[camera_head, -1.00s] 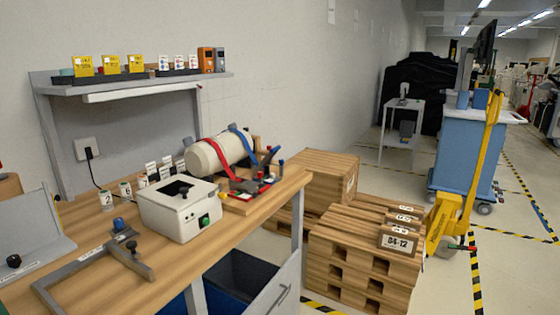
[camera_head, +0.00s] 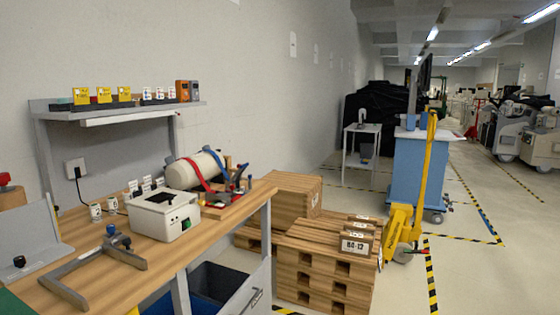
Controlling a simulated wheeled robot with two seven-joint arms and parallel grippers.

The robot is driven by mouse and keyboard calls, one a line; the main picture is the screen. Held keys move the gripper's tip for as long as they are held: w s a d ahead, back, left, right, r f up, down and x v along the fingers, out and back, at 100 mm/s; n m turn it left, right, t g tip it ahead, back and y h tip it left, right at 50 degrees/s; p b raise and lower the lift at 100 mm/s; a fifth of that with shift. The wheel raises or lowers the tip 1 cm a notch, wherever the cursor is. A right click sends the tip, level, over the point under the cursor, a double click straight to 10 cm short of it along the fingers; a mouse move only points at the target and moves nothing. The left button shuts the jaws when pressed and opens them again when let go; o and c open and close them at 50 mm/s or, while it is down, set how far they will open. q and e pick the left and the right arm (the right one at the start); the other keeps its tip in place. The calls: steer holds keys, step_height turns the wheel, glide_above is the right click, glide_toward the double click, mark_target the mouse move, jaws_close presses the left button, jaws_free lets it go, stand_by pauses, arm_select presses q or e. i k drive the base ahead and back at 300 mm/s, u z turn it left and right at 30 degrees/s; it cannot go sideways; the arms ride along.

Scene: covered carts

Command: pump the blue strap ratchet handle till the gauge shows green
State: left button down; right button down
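A white cylinder (camera_head: 184,173) lies on a wooden board at the far right end of the workbench. A red strap (camera_head: 193,174) and a blue strap (camera_head: 221,163) run over it. The blue ratchet handle (camera_head: 240,174) stands up at the cylinder's right side, beside red and dark parts that are too small to tell apart. I cannot make out a gauge or its colour. Neither of my grippers is in view.
The workbench (camera_head: 200,243) holds a white box device (camera_head: 162,214) and a grey metal frame (camera_head: 92,264). A shelf (camera_head: 130,108) stands behind. Stacked pallets (camera_head: 320,265), a yellow pallet jack (camera_head: 404,225) and a blue cart (camera_head: 418,175) stand right. Open floor lies beyond.

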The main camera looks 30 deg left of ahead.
mark_target(240, 170)
steer(key=z, duration=0.1)
steer(key=i, duration=1.7)
steer(key=u, duration=1.3)
steer(key=i, duration=1.05)
steer(key=u, duration=1.25)
